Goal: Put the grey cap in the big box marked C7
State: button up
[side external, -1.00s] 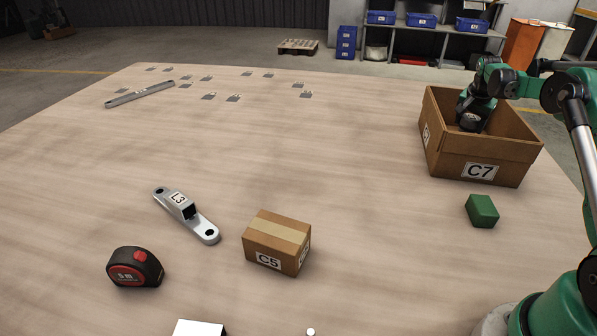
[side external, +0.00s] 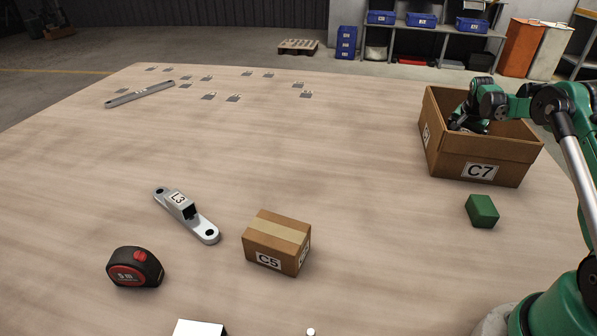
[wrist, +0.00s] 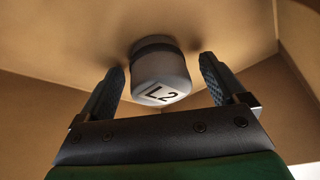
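The big open cardboard box marked C7 (side external: 480,155) stands at the right of the table. My gripper (side external: 462,127) is inside it, partly hidden by the walls in the side view. In the wrist view my gripper (wrist: 161,70) has its two dark ribbed fingers apart. The grey cap (wrist: 162,75), with a dark band and an L2 label, lies between and just beyond the fingertips against the box's cardboard inside. A small gap shows on each side of it. The cap is hidden in the side view.
A green block (side external: 482,211) lies in front of the box. A closed small carton marked C5 (side external: 277,243), a grey bracket marked L3 (side external: 187,215) and a tape measure (side external: 135,267) lie nearer. A metal bar (side external: 140,94) and several small plates lie far left. The table's middle is clear.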

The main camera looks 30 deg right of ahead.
jog(key=v, duration=1.2)
jog(key=w+a+r+n+t, duration=0.15)
jog(key=a+r+n, duration=0.25)
jog(key=a, duration=0.6)
jog(key=s+a+n+t+y, duration=0.1)
jog(key=s+a+n, duration=0.2)
jog(key=a, duration=0.5)
jog(key=s+a+f+n+t+y, duration=0.1)
jog(key=s+a+n, duration=0.2)
jog(key=a+n, duration=0.2)
jog(key=s+a+f+n+t+y, duration=0.1)
jog(key=s+a+n+t+y, duration=0.1)
jog(key=a, duration=0.9)
jog(key=shift+s+a+f+n, duration=0.25)
jog(key=shift+s+a+n, duration=0.15)
jog(key=shift+s+n, duration=0.55)
